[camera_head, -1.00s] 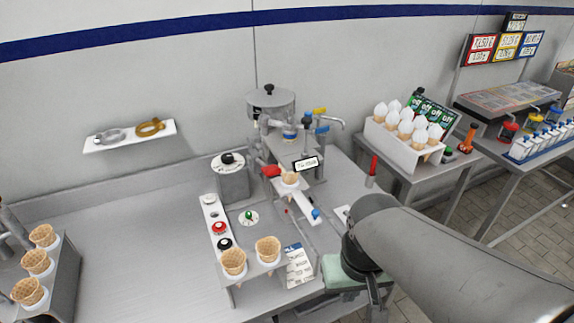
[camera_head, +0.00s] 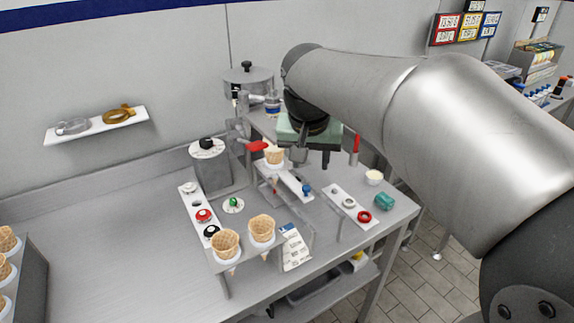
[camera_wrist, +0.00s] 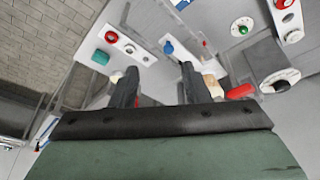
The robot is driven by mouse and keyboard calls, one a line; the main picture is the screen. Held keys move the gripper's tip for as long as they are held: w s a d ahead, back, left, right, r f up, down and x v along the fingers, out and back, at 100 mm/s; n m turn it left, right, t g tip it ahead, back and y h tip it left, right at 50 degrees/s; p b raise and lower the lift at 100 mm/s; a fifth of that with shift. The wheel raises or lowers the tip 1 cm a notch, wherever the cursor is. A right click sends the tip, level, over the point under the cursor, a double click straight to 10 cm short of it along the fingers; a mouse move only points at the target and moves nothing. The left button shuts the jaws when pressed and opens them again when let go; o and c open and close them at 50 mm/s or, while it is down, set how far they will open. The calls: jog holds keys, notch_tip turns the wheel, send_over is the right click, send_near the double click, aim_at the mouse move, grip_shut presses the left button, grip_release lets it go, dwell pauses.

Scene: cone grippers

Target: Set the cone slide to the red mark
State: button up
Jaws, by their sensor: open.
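The white cone slide (camera_head: 290,180) runs slanting on the worktable, with a blue knob (camera_head: 306,190) at its near end. A wafer cone (camera_head: 274,155) stands at its far end, beside a red lever-like part (camera_head: 257,146). My gripper (camera_head: 314,157) is open and empty, pointing down above and right of the slide, apart from it. In the wrist view, the two spread fingers of my gripper (camera_wrist: 158,82) show with the blue knob (camera_wrist: 168,47) beyond them; the cone (camera_wrist: 213,86) is partly behind the right finger.
A white strip with rings, one red (camera_head: 364,216), lies to the right, with a teal block (camera_head: 385,201) and a small cup (camera_head: 374,177). A white panel with red and black knobs (camera_head: 204,215) is at left. Two cones (camera_head: 262,228) stand in a front holder.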

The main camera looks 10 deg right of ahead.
jog(key=w+m, duration=0.1)
jog(key=w, duration=0.2)
send_near(306, 187)
jog(key=shift+t, duration=0.3)
jog(key=x, duration=0.8)
jog(key=shift+s+f, duration=0.15)
jog(key=shift+s, duration=0.05)
